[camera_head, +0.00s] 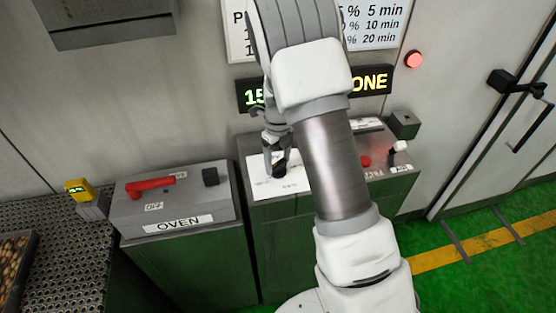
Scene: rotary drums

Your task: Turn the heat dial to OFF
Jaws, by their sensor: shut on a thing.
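The heat dial (279,170) is a small black knob on a white plate (292,184) on top of the middle grey cabinet. My gripper (277,160) points down over the plate, with its fingers on either side of the dial. It is shut on the dial. The dial's markings and pointer are too small and too covered to read. My arm hides the right part of the plate and the middle of the display behind it.
The OVEN box (178,198) at left carries a red lever (150,187) and a black knob (210,176). Right of my arm are a red button (365,161) and a white-tipped lever (400,148). A red lamp (414,59) glows on the wall.

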